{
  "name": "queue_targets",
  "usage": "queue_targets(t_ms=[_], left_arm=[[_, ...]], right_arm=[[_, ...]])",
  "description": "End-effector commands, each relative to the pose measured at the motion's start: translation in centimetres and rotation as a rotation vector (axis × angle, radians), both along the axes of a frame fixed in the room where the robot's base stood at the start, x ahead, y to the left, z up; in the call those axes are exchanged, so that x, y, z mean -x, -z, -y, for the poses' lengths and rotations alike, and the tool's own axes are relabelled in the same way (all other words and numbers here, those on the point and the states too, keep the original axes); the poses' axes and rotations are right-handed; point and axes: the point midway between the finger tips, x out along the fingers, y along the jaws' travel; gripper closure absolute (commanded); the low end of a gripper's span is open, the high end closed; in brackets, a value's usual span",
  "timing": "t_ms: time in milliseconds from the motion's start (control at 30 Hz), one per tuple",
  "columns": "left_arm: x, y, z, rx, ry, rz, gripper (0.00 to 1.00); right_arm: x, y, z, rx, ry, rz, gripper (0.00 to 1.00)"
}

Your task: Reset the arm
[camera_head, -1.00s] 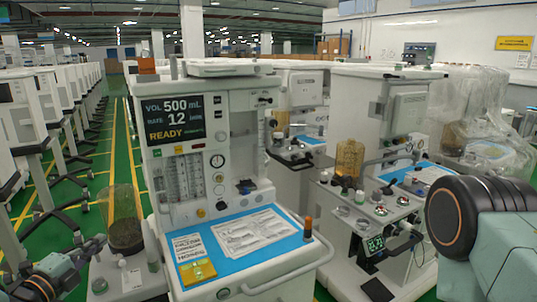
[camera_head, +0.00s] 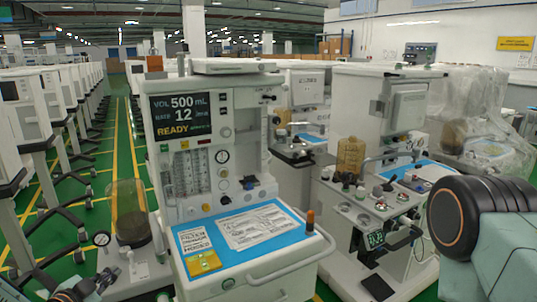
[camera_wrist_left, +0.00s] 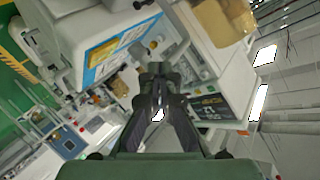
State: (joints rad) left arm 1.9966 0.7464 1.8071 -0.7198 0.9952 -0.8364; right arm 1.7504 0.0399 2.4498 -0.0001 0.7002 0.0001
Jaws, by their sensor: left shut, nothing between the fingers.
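My left gripper (camera_head: 100,280) is low at the left edge of the head view, below the canister on the near anaesthesia cart and partly cut off by the frame. In the left wrist view its dark fingers (camera_wrist_left: 156,72) are together, with nothing between them. Carts show tilted behind the fingers there. The near anaesthesia cart (camera_head: 330,250) stands upright to the right of the gripper, with its screen (camera_head: 178,116) reading 500 mL, 12 and READY. My right gripper is not in view; only a joint and link of my right arm show at the right edge.
A clear canister with dark contents (camera_head: 130,225) and a round gauge (camera_head: 101,239) are close to the left gripper. A second cart (camera_head: 350,120) stands to the right, with a tan bottle (camera_head: 349,157). Green floor (camera_head: 118,130) with yellow lines is open at the left.

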Motion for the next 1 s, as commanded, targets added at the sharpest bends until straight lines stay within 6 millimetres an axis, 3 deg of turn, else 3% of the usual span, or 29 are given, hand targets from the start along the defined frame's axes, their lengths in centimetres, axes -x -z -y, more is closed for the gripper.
queue_targets(t_ms=[33,100,300,500,700,800,1000], left_arm=[[1.5,3.0,2.0,0.113,-0.033,-0.095,1.00],[3.9,6.4,4.4,0.265,-0.106,-0.227,1.00],[12.4,14.8,10.2,0.543,-0.328,-0.570,1.00],[23.2,21.3,14.4,0.637,-0.567,-0.877,1.00],[34.7,25.9,16.4,0.525,-0.723,-1.128,1.00],[37.7,27.2,16.9,0.448,-0.709,-1.192,1.00],[39.0,28.6,17.2,0.400,-0.677,-1.222,1.00]], right_arm=[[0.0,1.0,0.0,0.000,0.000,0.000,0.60],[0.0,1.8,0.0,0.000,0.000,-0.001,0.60],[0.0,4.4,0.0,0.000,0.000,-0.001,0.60],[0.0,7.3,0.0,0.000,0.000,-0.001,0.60],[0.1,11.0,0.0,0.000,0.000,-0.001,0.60],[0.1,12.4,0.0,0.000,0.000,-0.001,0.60],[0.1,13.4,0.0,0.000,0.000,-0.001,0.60]])
